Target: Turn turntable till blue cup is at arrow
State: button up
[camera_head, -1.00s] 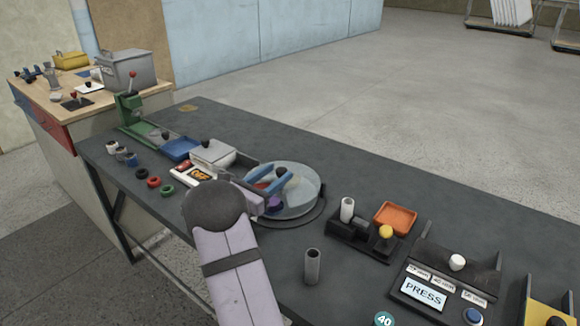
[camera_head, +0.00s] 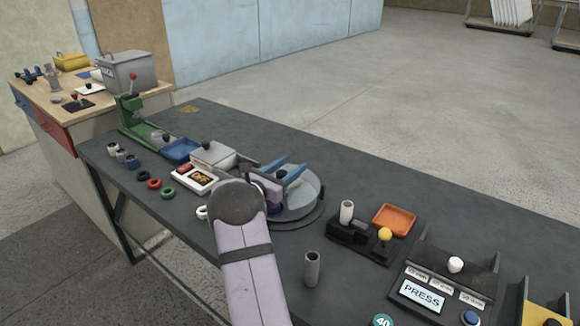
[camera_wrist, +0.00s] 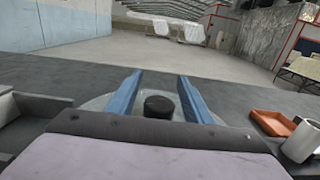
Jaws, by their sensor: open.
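The turntable (camera_head: 312,205) is a pale, glassy round disc on a dark base in the middle of the bench. My gripper (camera_head: 288,170) is over its far left part, with two blue fingers apart and nothing seen held. In the wrist view the fingers (camera_wrist: 164,97) stand on either side of a dark round knob (camera_wrist: 159,106), with a gap at each side. Part of the pale disc (camera_wrist: 97,103) shows beside the fingers. My arm and wrist hide the near left of the turntable. I cannot make out a blue cup or an arrow on it.
A dark fixture with a white cylinder (camera_head: 347,211) and a yellow knob (camera_head: 385,234) stands right of the turntable, by an orange tray (camera_head: 394,219). A grey tube (camera_head: 312,269) stands in front.

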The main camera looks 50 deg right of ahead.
grip_shut()
jog(key=shift+s+m+g+y+b, duration=0.25)
jog(key=shift+m+g, duration=0.5)
jog(key=shift+g, duration=0.4)
jog(key=shift+s+m+g+y+b, duration=0.15)
jog(key=shift+s+m+g, duration=0.15)
jog(key=shift+m+g, duration=0.65)
grip_release()
jog(key=shift+a, duration=0.15)
